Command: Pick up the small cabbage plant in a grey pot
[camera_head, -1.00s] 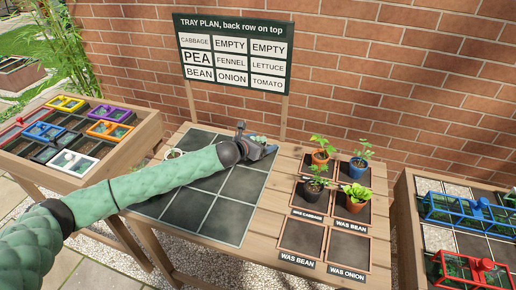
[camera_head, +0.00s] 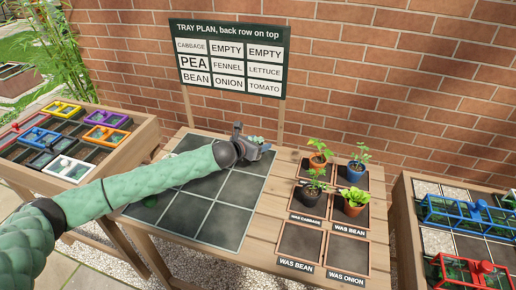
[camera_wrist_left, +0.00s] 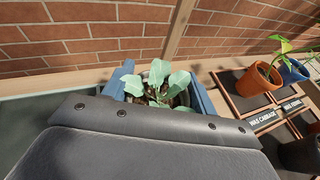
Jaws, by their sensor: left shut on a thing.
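The small cabbage plant (camera_wrist_left: 160,82) has pale blue-green leaves over dark soil and sits between my left gripper's blue fingers in the left wrist view. Its leaves also show in the head view (camera_head: 256,140) at the back right of the dark tray (camera_head: 226,222). Its pot is mostly hidden by the fingers and wrist, so its colour is hard to tell. My left gripper (camera_wrist_left: 162,88) is shut on the pot, one finger on each side. I cannot tell whether the pot is clear of the tray. My right gripper is not in view.
Several potted plants stand on labelled squares to the right, including one in an orange pot (camera_head: 317,163) and one in a blue pot (camera_head: 356,172). The plan sign (camera_head: 228,60) stands close behind the tray. Two front squares (camera_head: 300,241) are empty.

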